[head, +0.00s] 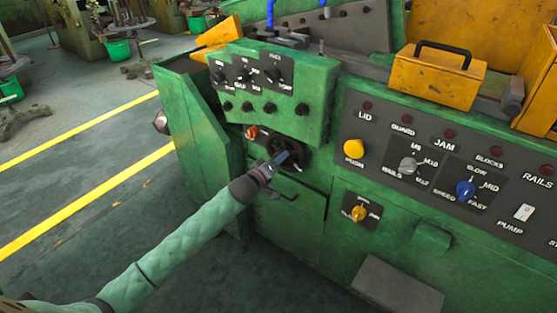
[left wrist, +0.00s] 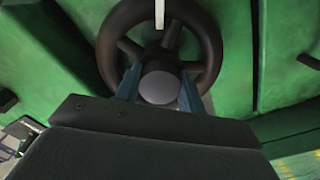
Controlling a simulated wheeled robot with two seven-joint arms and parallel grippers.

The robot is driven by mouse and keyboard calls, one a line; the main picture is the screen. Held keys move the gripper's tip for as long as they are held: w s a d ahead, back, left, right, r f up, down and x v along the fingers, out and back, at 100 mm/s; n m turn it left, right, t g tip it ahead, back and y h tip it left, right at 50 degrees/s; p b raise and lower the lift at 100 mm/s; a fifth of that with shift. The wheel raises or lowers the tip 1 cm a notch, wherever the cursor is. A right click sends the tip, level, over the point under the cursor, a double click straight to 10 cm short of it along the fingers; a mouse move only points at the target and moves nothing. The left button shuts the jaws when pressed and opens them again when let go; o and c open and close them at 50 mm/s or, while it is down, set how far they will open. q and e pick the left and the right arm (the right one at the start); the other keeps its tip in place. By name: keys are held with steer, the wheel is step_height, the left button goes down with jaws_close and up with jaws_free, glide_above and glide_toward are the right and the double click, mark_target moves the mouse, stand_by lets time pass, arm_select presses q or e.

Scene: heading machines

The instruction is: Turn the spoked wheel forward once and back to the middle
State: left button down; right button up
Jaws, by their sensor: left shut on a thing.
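The spoked wheel (left wrist: 206,40) is a dark round handwheel on the green machine front. In the left wrist view its rim, several spokes and a grey round hub (left wrist: 158,88) show. A white mark (left wrist: 159,14) sits at the top of the picture, over the rim. My left gripper (left wrist: 160,90) has its two blue fingers on either side of the hub, shut on the wheel's middle. In the head view the wheel (head: 298,149) is partly hidden behind my left gripper (head: 284,158). My right gripper is not in view.
A green control box (head: 275,95) with knobs overhangs the wheel. A red-orange knob (head: 252,132) is close to its upper left. A panel with a yellow button (head: 354,148) and a blue knob (head: 465,188) lies to the right. The floor at left is open.

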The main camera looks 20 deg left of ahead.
arm_select(q)
steer(key=shift+r+n+p, duration=0.1)
steer(key=shift+n+p, duration=0.55)
steer(key=shift+n, duration=0.15)
steer(key=shift+n+p, duration=0.3)
steer(key=shift+n, duration=0.4)
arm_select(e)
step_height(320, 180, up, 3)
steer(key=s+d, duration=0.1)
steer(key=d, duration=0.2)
arm_select(q)
steer(key=n+p, duration=0.2)
steer(key=n, duration=0.1)
steer(key=n+p, duration=0.2)
steer(key=n, duration=0.3)
steer(key=n+p, duration=0.5)
steer(key=n, duration=0.6)
steer(key=shift+a, duration=0.1)
steer(key=shift+n+p, duration=0.55)
steer(key=shift+n, duration=0.15)
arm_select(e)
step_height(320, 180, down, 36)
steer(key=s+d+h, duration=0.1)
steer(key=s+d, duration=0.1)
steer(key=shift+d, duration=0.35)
